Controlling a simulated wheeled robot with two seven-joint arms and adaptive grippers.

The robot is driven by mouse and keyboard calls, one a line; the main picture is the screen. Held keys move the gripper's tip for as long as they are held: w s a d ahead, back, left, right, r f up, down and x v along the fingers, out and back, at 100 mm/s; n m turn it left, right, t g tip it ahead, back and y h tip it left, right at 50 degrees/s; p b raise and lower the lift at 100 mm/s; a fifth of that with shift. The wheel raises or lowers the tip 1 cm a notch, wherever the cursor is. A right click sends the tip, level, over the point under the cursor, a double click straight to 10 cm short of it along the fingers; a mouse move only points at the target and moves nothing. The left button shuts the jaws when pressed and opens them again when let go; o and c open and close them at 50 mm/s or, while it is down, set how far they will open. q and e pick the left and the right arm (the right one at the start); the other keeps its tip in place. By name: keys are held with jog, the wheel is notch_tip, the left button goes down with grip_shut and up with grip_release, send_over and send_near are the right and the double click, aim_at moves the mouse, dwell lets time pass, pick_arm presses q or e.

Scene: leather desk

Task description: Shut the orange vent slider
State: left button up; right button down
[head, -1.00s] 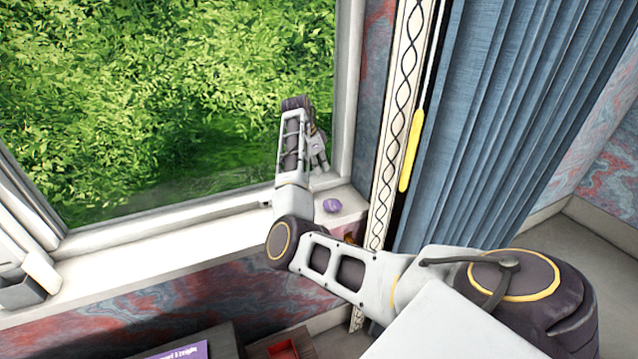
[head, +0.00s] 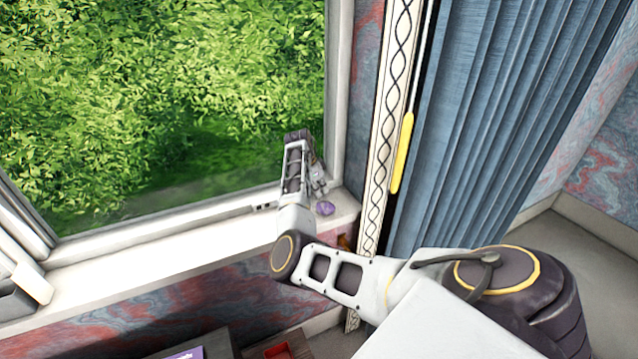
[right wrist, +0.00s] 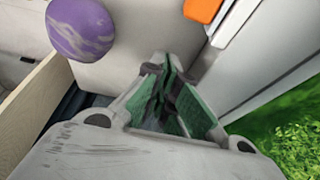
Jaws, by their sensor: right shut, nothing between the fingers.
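The orange slider (right wrist: 202,10) shows at the top edge of the right wrist view, partly cut off. It sits by a white strip (right wrist: 234,18) along the window frame. I cannot make it out in the head view, where my right arm covers part of the frame. My right gripper (head: 319,188) is low in front of the window's lower right corner, above the sill. In the right wrist view its fingers (right wrist: 168,62) are together and empty, pointing at the pale sill, apart from the slider in the picture. My left gripper is not in view.
A purple marbled ball-like object (head: 325,208) lies on the sill (head: 150,247) close to my right gripper; it also shows in the right wrist view (right wrist: 80,27). A blue curtain (head: 500,110) hangs to the right. A red tray (head: 278,351) is below.

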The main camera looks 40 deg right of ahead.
jog(key=a, duration=0.2)
jog(key=w+a, duration=0.1)
jog(key=shift+r, duration=0.25)
jog(key=shift+w+a+p, duration=0.1)
jog(key=shift+a+p, duration=0.1)
jog(key=shift+p, duration=0.1)
